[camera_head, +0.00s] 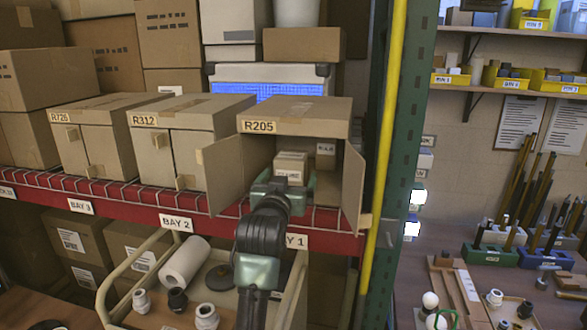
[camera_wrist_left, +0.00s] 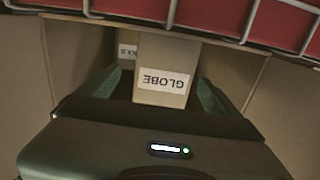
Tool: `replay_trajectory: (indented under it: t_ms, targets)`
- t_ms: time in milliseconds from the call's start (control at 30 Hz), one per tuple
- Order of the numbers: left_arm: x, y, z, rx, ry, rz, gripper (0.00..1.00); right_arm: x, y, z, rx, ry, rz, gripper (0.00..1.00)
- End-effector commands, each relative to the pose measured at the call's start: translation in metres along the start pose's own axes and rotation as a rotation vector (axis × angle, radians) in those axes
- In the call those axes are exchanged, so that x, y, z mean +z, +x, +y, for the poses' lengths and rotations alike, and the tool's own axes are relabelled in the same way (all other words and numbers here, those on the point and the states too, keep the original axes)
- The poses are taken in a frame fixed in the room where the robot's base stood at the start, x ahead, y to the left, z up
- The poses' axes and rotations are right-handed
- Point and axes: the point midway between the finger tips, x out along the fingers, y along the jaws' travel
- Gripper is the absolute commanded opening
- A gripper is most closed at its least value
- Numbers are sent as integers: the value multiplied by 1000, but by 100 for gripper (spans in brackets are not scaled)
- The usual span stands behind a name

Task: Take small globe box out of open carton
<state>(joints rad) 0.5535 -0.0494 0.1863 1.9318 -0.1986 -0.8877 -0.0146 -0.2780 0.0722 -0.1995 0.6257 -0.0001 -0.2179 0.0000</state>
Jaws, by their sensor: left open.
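The open carton labelled R205 (camera_head: 332,119) stands on the shelf with its two front flaps swung outward. The small globe box (camera_head: 291,160) is inside it; in the left wrist view the box (camera_wrist_left: 178,52) shows a GLOBE label, upside down. My left gripper (camera_head: 284,184) is at the carton's mouth, in front of the box. In the left wrist view, its green fingers (camera_wrist_left: 160,93) are open, one on each side of the box; I cannot tell whether they touch it. The gripper hides the box's lower part. My right gripper is not in view.
Another small box (camera_head: 326,155) sits deeper in the carton, to the right. Closed cartons R312 (camera_head: 189,143) and R726 (camera_head: 97,135) stand to the left. A red shelf beam (camera_head: 130,200) runs below, and a green post (camera_head: 407,110) stands right. A cart (camera_head: 125,265) is underneath.

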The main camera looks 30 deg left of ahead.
Motion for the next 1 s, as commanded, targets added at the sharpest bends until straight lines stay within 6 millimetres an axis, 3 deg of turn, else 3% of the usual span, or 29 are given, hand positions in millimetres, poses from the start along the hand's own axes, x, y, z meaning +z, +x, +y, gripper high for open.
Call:
replay_trajectory:
  t_ms: [133, 267, 500, 767, 1000]
  targets:
    - [-3, 13, -1, 0, 1, -2, 94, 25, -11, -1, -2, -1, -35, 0]
    - [-9, 31, -4, -1, 2, -3, 94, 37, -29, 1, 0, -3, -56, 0]
    - [-4, 58, -5, -1, 0, -2, 94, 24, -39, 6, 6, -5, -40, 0]
    - [-2, 60, -5, 0, 0, -1, 94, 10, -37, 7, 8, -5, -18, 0]
    - [-2, 60, -5, 0, 0, -1, 27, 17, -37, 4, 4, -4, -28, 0]
